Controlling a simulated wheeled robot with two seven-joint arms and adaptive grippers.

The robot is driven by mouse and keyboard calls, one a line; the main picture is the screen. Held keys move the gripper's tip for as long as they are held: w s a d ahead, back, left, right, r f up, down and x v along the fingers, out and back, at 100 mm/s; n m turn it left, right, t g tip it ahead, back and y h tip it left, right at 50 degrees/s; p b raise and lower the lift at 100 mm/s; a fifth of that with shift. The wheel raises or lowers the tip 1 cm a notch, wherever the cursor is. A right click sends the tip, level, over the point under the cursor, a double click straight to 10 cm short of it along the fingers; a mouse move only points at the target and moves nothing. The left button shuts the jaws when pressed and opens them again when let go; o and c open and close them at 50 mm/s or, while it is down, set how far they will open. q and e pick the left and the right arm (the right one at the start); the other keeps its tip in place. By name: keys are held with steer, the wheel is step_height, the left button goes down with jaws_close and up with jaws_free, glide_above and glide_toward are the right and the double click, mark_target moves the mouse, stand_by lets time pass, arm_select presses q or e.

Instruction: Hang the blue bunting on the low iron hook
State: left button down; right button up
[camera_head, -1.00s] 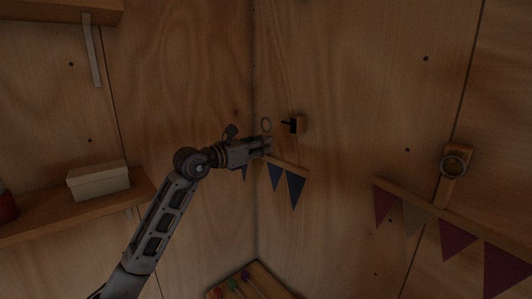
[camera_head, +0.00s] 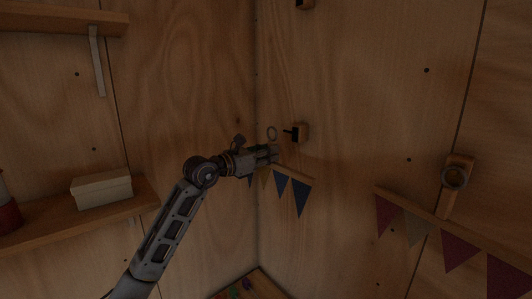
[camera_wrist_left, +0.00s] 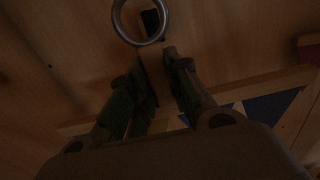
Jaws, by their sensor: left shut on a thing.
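The blue bunting (camera_head: 301,198) hangs from a thin wooden bar, with dark blue and tan pennants. A metal ring (camera_head: 272,133) stands above the bar. My left gripper (camera_head: 272,154) is shut on the bunting's holder below the ring. The low iron hook (camera_head: 291,132), black on a wooden block, is on the wall just right of the ring. In the head view a small gap shows between ring and hook tip. In the left wrist view the ring (camera_wrist_left: 117,27) overlaps the dark hook (camera_wrist_left: 151,21); I cannot tell the depth between them. My right gripper is out of view.
Another wall block (camera_head: 304,3) shows at the top edge. A maroon and tan bunting (camera_head: 460,250) hangs at the right from a wooden mount with a ring (camera_head: 454,177). A pale box (camera_head: 101,190) and a red jar (camera_head: 8,215) stand on the left shelf (camera_head: 75,228).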

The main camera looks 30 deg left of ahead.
arm_select(q)
steer(key=shift+w+d+p, duration=0.2)
steer(key=shift+w+p, duration=0.15)
steer(key=shift+w, duration=0.25)
steer(key=shift+w+d+p, duration=0.2)
steer(key=shift+w+p, duration=0.1)
steer(key=shift+w, duration=0.25)
steer(key=w+d+f+p, duration=0.1)
steer(key=w+d, duration=0.1)
steer(key=w, duration=0.4)
steer(key=shift+f, duration=0.35)
stand_by(0.6)
steer(key=shift+w+d, duration=0.1)
stand_by(0.4)
